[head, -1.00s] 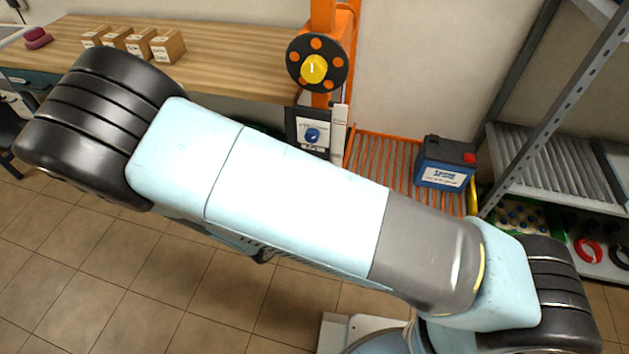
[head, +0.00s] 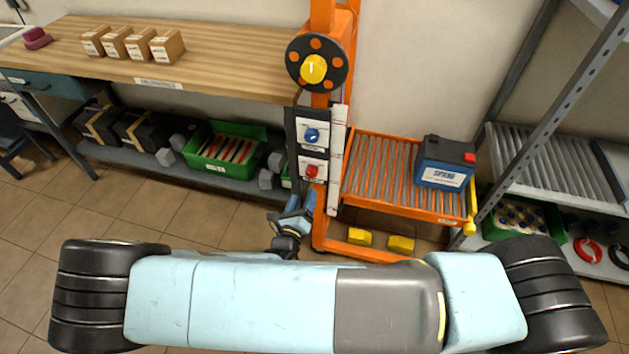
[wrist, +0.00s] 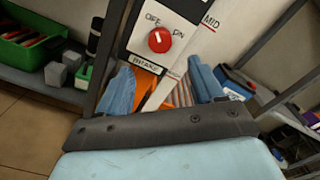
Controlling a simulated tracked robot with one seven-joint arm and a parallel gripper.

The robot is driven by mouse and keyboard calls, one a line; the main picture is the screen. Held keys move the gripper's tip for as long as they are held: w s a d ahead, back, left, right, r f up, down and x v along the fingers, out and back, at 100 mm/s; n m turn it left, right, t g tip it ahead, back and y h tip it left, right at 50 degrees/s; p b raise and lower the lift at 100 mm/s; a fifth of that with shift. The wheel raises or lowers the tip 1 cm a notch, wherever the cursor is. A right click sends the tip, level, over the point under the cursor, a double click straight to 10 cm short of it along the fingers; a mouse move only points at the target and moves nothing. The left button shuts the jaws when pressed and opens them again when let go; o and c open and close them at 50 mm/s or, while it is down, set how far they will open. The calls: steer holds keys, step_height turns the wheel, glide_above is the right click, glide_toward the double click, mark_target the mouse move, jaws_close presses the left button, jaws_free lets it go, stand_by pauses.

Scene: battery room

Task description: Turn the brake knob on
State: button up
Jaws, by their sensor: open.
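The brake knob (wrist: 160,40) is a round red knob on a white plate in the wrist view, with OFF printed at its upper left, ON at its upper right and a BRAKE label below. It also shows in the head view (head: 312,171), on the orange post below a blue knob. Its pointer direction is too small to tell surely. My gripper (wrist: 160,66) is open and empty, its two blue fingers apart below the knob in the wrist view. In the head view my gripper (head: 298,207) is just below the red knob's plate, partly hidden by my arm.
The blue knob (head: 312,135) sits close above. An orange roller rack (head: 375,180) with a blue battery (head: 445,163) stands right of the post. A wooden bench (head: 220,65) and low shelf (head: 190,180) are at left. Floor is free in front.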

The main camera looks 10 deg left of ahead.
mark_target(311, 175)
steer(key=w, duration=0.8)
steer(key=shift+d, duration=0.3)
